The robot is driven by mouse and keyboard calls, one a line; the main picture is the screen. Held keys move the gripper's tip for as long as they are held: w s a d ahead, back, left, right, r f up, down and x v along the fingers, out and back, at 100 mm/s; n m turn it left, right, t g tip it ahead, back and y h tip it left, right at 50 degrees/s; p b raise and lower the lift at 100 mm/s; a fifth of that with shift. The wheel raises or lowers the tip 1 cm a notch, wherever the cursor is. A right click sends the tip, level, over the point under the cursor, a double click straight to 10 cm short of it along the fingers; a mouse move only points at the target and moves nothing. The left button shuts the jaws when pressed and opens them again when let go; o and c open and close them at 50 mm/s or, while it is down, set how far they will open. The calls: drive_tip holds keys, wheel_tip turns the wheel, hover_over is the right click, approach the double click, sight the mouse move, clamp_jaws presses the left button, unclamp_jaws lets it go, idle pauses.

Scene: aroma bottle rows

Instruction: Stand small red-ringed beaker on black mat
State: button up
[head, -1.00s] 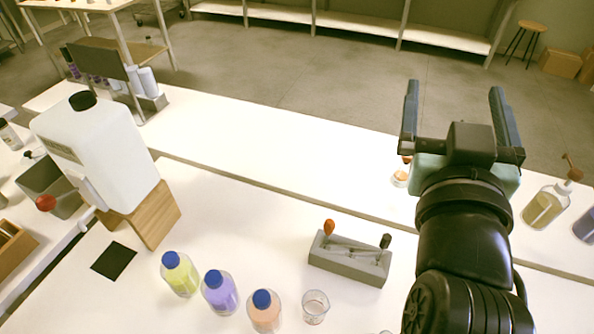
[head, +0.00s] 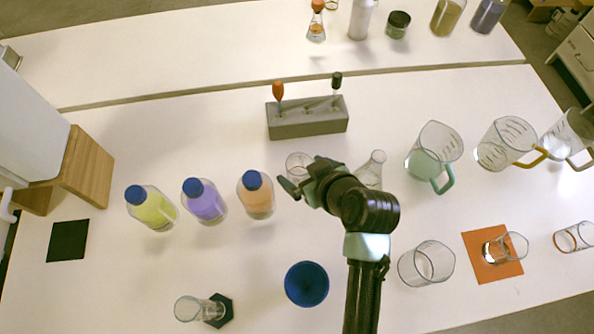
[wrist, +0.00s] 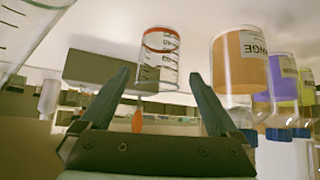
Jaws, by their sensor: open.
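The small clear beaker (head: 299,163) stands on the white table, just right of the orange bottle. In the wrist view, which is upside down, the beaker (wrist: 158,62) shows a red ring near its base and dark graduation marks. My gripper (head: 303,183) is open and empty, low beside the beaker. In the wrist view the beaker appears between and beyond the open fingers (wrist: 160,98), with no clear contact. The black mat (head: 68,241) lies bare at the left of the table.
Yellow (head: 151,207), purple (head: 204,201) and orange (head: 256,194) bottles stand between beaker and mat. A grey holder (head: 307,118) is behind; a flask (head: 371,169) is right of my gripper. A blue bowl (head: 306,284) and a cylinder (head: 198,308) are in front.

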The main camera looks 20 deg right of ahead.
sight(294, 165)
drive_tip(key=shift+b+x, duration=0.3)
drive_tip(key=shift+x, duration=2.7)
drive_tip(key=shift+d, duration=0.1)
drive_tip(key=shift+c, duration=0.2)
